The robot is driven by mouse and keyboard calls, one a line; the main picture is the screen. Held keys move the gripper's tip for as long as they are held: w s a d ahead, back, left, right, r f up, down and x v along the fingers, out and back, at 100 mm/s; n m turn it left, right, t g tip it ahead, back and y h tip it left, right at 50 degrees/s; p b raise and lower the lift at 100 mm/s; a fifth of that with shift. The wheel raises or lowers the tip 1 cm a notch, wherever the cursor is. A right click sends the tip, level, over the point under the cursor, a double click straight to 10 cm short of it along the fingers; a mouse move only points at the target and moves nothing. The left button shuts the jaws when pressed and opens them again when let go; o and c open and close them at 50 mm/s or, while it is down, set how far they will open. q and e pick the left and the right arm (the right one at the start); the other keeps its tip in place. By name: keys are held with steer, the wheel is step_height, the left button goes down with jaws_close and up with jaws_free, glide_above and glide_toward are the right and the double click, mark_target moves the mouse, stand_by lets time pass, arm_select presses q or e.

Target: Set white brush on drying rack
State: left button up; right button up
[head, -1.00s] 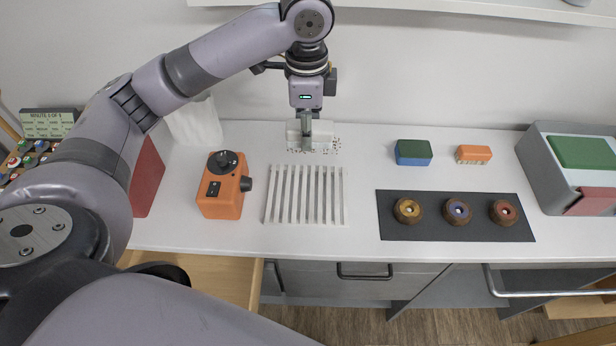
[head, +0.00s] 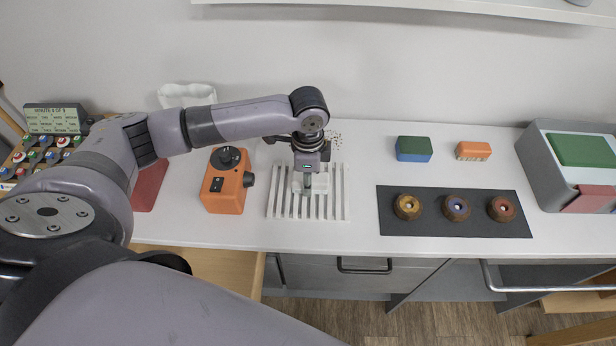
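My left gripper (head: 307,188) is over the middle of the drying rack, pointing down. It is shut on the white brush (head: 321,184), which shows on both sides of the fingers. The drying rack (head: 338,206) is a set of white parallel slats on the counter. The brush is over the slats; I cannot tell whether it touches them. My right gripper is not in view.
An orange box with a black knob (head: 225,190) stands close left of the rack. A dark mat (head: 433,226) with several round brown pieces lies to the right. Dark specks dot the counter behind the rack. Blue-green (head: 413,150) and orange (head: 473,151) blocks sit at the back.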

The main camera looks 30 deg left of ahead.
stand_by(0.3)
arm_select(q)
steer(key=o, duration=1)
steer(key=shift+f, duration=0.1)
step_height(320, 180, up, 12)
steer(key=b, duration=0.1)
steer(key=shift+b, duration=0.4)
